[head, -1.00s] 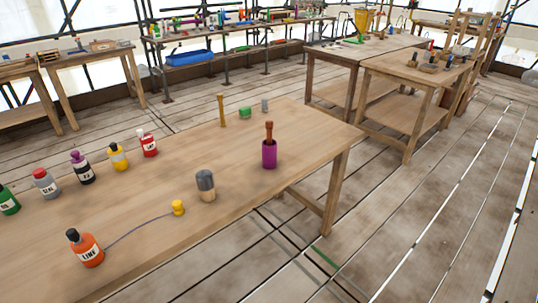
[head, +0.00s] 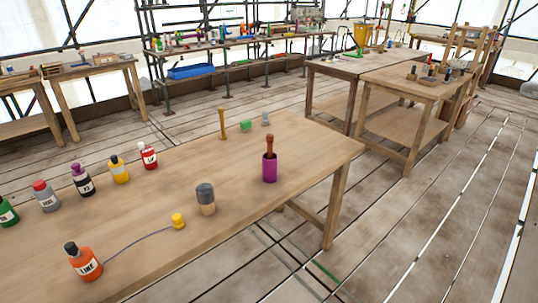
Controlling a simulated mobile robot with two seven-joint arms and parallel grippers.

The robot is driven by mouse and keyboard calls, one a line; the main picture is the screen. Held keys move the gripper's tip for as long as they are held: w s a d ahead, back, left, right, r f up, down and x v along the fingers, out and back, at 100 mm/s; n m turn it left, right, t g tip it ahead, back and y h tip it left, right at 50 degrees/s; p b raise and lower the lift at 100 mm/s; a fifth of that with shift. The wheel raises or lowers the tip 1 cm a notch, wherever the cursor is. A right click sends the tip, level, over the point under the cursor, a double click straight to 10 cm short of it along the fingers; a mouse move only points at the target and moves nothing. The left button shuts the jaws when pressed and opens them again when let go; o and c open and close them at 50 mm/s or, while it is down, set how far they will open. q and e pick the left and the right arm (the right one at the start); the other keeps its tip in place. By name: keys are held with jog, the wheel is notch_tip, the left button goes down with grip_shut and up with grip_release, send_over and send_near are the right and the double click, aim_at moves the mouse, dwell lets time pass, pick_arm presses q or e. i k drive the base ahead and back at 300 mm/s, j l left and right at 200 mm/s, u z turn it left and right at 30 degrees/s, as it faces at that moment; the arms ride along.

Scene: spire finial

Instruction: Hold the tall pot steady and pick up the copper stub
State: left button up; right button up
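A purple pot (head: 270,168), taller than it is wide, stands upright on the wooden table (head: 150,220) near its right end. A copper-brown stub (head: 270,144) stands in the pot, its upper part sticking out above the rim. Its lower part is hidden inside the pot. Neither of my grippers shows in the head view, and nothing is touching the pot or the stub.
A grey-and-tan cylinder (head: 206,198), a yellow knob (head: 178,220) with a cord to an orange bottle (head: 84,262), a brass post (head: 222,124), a green block (head: 246,126) and a small grey piece (head: 265,119) share the table. Several labelled bottles line its left. The tabletop around the pot is clear.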

aim_at(269, 137)
jog(key=i+l+u, duration=0.1)
jog(key=u, duration=0.8)
jog(key=l+u, duration=0.3)
jog(key=l, duration=0.15)
jog(key=l+u, duration=0.3)
jog(key=l, duration=0.15)
jog(key=k+l+u, duration=0.1)
jog(key=l+u, duration=0.25)
jog(key=l, duration=1)
jog(key=k+l, duration=0.15)
jog(key=l, duration=0.3)
jog(key=l+u, duration=0.1)
jog(key=l, duration=0.4)
jog(key=k+l, duration=0.15)
jog(key=l, duration=0.3)
